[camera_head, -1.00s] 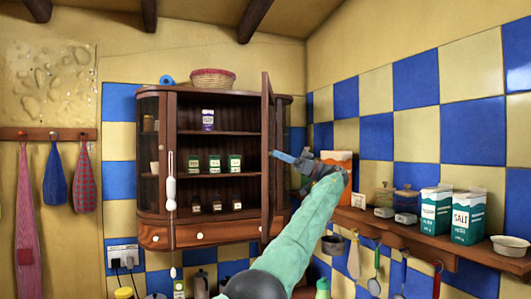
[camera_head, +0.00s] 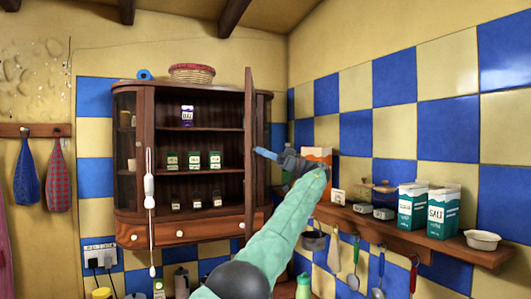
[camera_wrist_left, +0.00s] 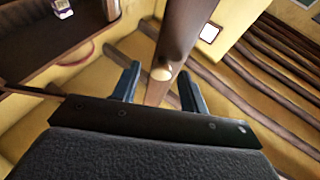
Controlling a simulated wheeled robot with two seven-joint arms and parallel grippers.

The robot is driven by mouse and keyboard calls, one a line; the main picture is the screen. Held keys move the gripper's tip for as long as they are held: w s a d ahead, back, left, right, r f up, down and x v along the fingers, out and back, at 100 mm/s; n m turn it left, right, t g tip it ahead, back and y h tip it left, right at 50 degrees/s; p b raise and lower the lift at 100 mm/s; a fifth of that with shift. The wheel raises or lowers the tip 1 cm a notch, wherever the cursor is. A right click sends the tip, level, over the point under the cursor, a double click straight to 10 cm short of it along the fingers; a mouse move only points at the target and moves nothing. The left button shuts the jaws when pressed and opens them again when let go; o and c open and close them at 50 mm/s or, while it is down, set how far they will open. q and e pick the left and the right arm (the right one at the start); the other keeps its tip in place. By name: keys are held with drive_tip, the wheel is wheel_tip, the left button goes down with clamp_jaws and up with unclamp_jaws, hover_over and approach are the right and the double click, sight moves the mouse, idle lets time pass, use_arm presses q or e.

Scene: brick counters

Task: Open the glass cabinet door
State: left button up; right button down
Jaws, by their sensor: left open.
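The wooden cabinet (camera_head: 128,215) hangs on the back wall with its front open to the shelves. Its door (camera_head: 249,130) is swung outward on the right side and shows nearly edge-on in the head view. My left gripper (camera_head: 268,156) is open just to the right of the door. In the left wrist view, the door's edge (camera_wrist_left: 182,30) with a round pale knob (camera_wrist_left: 162,73) lies between and beyond the two blue fingertips. I cannot tell whether they touch it. My right gripper is not in view.
Bottles and small boxes (camera_head: 193,160) stand on the shelves. A basket (camera_head: 192,73) sits on top. At right, a wall shelf (camera_head: 400,233) holds salt boxes (camera_head: 443,210) and a bowl (camera_head: 482,240), with utensils hanging below.

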use_arm(q)
drive_tip(key=s+d+r+p, duration=0.4)
drive_tip(key=s+d+r, duration=0.1)
drive_tip(key=d+r, duration=0.5)
drive_tip(key=shift+s+r, duration=0.4)
drive_tip(key=shift+r, duration=0.1)
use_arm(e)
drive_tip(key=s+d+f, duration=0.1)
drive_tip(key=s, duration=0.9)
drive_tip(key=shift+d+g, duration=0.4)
